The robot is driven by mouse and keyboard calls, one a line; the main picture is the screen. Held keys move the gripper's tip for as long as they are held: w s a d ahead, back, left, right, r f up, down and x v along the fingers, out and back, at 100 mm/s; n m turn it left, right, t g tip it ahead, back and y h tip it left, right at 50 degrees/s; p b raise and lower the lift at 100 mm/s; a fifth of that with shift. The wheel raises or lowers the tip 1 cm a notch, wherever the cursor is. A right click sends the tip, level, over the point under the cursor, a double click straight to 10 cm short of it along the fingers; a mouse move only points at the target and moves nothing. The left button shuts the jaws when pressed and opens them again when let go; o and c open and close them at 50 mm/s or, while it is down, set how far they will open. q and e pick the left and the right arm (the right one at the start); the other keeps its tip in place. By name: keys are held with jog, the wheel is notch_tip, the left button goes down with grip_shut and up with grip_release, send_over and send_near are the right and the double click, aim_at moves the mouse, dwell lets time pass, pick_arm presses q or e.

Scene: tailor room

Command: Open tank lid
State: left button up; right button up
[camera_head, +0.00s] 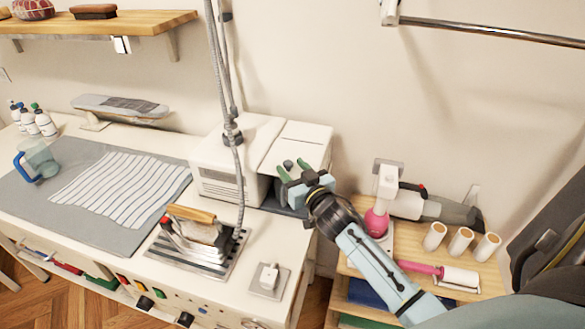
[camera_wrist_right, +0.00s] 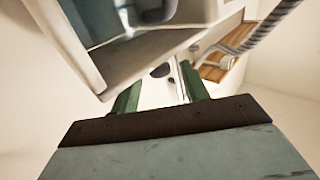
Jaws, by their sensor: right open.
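The white steam station (camera_head: 222,180) stands at the back right of the work table. Its tank lid (camera_head: 300,150) is a white panel on the station's right side and looks tilted up, with a dark gap below it. A small dark knob (camera_head: 288,164) shows on the lid. My right gripper (camera_head: 293,168) is at the lid, its green fingers open to either side of the knob. In the right wrist view the open fingers (camera_wrist_right: 160,90) also show close to the white-edged panel, with the knob beyond them. Contact cannot be told. My left gripper is out of view.
An iron (camera_head: 195,228) rests on a metal plate left of my right arm, its grey hose rising past the station. A blue-handled jug (camera_head: 40,160) stands on the grey mat at the left. A wooden shelf (camera_head: 480,270) with rollers and a pink-based item lies at the right.

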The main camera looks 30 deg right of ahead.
jog(key=shift+w, duration=0.25)
grip_shut()
jog(key=shift+r, duration=0.1)
